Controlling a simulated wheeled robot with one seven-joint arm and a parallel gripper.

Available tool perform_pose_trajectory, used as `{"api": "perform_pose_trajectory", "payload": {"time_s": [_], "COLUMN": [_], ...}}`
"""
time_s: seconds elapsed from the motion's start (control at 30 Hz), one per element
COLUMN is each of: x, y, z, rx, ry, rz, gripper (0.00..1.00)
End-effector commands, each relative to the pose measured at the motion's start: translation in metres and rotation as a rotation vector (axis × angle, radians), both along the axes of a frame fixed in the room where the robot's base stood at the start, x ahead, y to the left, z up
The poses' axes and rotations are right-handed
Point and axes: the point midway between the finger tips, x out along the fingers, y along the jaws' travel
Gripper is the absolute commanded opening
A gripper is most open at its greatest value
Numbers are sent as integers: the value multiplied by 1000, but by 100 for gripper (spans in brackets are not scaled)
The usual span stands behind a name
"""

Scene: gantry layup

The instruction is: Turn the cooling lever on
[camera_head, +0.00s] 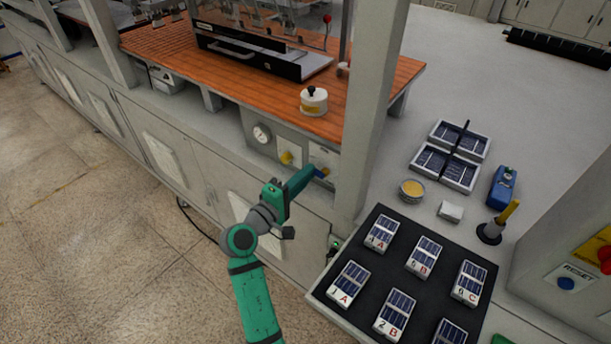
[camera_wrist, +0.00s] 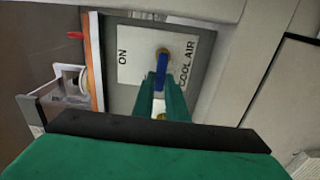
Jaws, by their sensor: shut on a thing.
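The cooling lever is a blue handle (camera_wrist: 161,70) on a brass pivot, in front of a white plate (camera_wrist: 130,55) marked ON and COOL AIR. In the wrist view the handle runs from the pivot down between my green fingers; ON is left of the pivot. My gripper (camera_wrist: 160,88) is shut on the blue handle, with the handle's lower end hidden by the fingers. In the head view my gripper (camera_head: 315,172) is at the panel on the cabinet front, and only a little of the blue handle (camera_head: 323,172) shows.
A grey post (camera_head: 372,110) stands just right of the lever. A dark tray (camera_head: 375,300) of labelled solar cells lies on the worktop at right. The floor at left is clear.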

Motion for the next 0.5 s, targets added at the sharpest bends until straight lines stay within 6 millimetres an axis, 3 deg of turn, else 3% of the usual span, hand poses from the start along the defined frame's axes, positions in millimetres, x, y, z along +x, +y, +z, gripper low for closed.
{"api": "perform_pose_trajectory", "payload": {"time_s": [0.5], "x": [-1], "y": [-4], "z": [12], "rx": [275], "ry": [-199], "rz": [-4], "gripper": [0]}}
